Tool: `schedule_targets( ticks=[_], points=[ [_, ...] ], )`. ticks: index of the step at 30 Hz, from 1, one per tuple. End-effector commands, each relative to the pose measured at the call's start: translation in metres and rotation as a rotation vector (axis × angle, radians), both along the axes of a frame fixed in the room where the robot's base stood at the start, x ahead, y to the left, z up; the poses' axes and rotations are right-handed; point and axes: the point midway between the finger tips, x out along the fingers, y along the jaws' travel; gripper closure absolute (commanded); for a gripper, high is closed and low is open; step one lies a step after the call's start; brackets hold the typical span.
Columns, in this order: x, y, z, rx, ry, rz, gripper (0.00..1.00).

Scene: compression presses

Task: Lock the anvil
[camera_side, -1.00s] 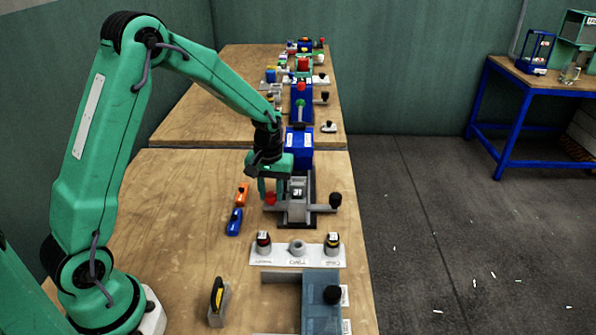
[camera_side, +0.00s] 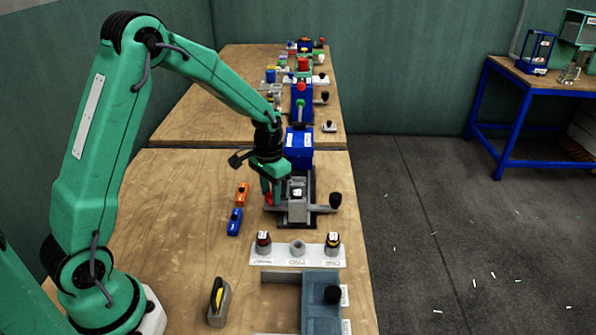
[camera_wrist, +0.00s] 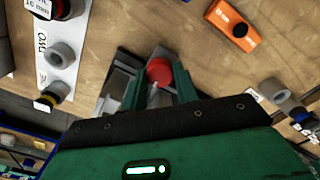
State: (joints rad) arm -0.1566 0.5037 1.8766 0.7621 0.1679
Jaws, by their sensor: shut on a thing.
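The press (camera_side: 298,214) is a grey fixture with a dark base on the near wooden bench. A red knob (camera_wrist: 159,71) is on its left side in the side view, where it shows as a small red patch (camera_side: 267,187) beside my fingers. My gripper (camera_side: 271,196) is low at the press's left edge, shut on the red knob. In the wrist view the knob sits between my two green fingers (camera_wrist: 160,88). A labelled block (camera_side: 298,189) sits at the middle of the press. A black-knobbed lever (camera_side: 335,200) sticks out to the right. The fingers hide the knob's lower part.
A blue press body (camera_side: 299,150) stands just behind. An orange block (camera_side: 242,193) and a blue block (camera_side: 234,222) lie to the left. A white holder strip (camera_side: 297,258) with cylindrical parts and a blue-grey fixture (camera_side: 320,305) are in front. The bench is clear at left.

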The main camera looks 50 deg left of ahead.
Motion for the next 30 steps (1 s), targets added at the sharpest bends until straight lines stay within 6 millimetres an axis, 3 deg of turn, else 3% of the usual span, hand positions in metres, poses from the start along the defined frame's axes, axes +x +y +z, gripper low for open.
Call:
schedule_targets(
  ticks=[11, 12, 15, 30],
  points=[
    [0.001, 0.000, 0.001, 0.000, -0.002, -0.004, 0.93],
    [0.001, 0.000, 0.001, 0.000, -0.002, -0.004, 0.64],
    [0.001, 0.000, 0.001, 0.000, -0.002, -0.004, 0.48],
    [0.001, 0.000, 0.011, 0.001, -0.004, -0.004, 0.48]
  ],
)
